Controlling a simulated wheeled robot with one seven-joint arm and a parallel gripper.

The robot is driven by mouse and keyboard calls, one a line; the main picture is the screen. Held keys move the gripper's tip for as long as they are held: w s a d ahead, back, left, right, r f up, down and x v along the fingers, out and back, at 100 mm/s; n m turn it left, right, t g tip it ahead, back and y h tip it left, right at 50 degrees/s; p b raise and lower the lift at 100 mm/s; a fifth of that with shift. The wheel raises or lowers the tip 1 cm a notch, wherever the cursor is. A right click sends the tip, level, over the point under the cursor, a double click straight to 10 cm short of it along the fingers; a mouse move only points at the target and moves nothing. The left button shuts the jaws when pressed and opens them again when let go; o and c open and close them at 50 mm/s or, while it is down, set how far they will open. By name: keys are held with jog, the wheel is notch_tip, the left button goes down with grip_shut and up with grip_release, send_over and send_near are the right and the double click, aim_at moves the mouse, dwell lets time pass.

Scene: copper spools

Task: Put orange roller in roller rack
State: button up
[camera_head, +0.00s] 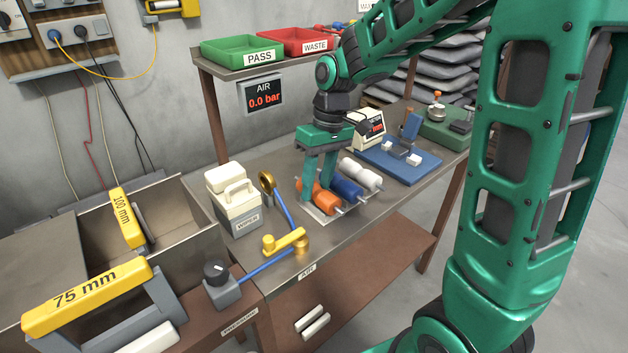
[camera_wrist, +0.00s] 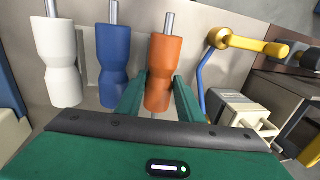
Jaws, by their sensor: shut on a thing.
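The orange roller (camera_head: 322,199) has a metal shaft and lies beside the blue roller (camera_head: 346,187), with the white roller (camera_head: 360,174) beyond. My gripper (camera_head: 317,190) is shut on the orange roller from above; in the wrist view its green fingers stand on either side of the orange roller (camera_wrist: 164,62). The blue roller (camera_wrist: 114,60) and white roller (camera_wrist: 57,65) show to its left there. A pale flat plate (camera_head: 313,215), perhaps part of the roller rack, shows at the orange roller. I cannot tell whether the orange roller rests on it.
A yellow crank-like fixture (camera_head: 284,241) and a white wiper box (camera_head: 237,208) stand left of the rollers. A blue plate (camera_head: 398,162) lies right of them. A shelf with a green PASS tray (camera_head: 241,49) and red WASTE tray (camera_head: 304,39) is above and behind.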

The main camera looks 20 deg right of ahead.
jog(key=shift+f, duration=0.2)
dwell(0.6)
jog(key=o, duration=1.3)
jog(key=shift+o, duration=0.2)
notch_tip(320, 180, up, 10)
jog(key=d, duration=0.2)
jog(key=shift+w+r, duration=0.25)
jog(key=shift+w, duration=0.15)
jog(key=s+d+f+m, duration=0.2)
jog(key=s+d, duration=0.3)
jog(key=s, duration=0.3)
jog(key=s+d+f+m+h, duration=0.1)
jog(key=s+d+f+m, duration=0.2)
jog(key=s, duration=0.6)
jog(key=s+d+f+m, duration=0.2)
jog(key=s+d+m, duration=0.3)
jog(key=s+d, duration=0.2)
jog(key=shift+s+f+t+h, duration=0.15)
jog(key=shift+s+t+h, duration=0.25)
jog(key=shift+s, duration=0.3)
